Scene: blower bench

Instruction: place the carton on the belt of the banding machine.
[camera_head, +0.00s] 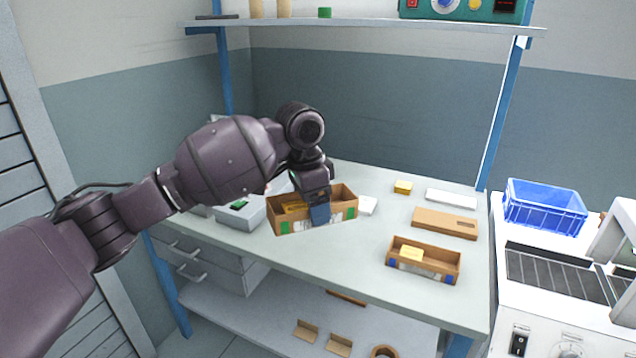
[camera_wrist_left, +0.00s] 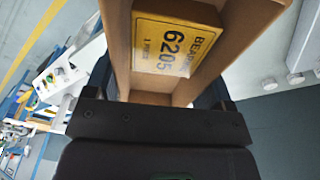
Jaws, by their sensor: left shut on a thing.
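In the left wrist view the carton (camera_wrist_left: 236,52) fills the space in front of the gripper, with a box marked "BEARING 6205" (camera_wrist_left: 172,46) inside. Whether the carton's base touches the bench is hard to tell. The banding machine (camera_head: 540,325) stands at the right, with a dark ribbed belt (camera_head: 550,272) on top. My right gripper is out of view.
A second open carton (camera_head: 424,268) with a yellow box inside stands on the bench (camera_head: 350,263) between my gripper and the machine. A flat brown piece (camera_head: 444,222), a white box (camera_head: 451,198) and a small yellow box (camera_head: 403,187) lie behind it. A blue crate (camera_head: 545,210) stands behind the belt.

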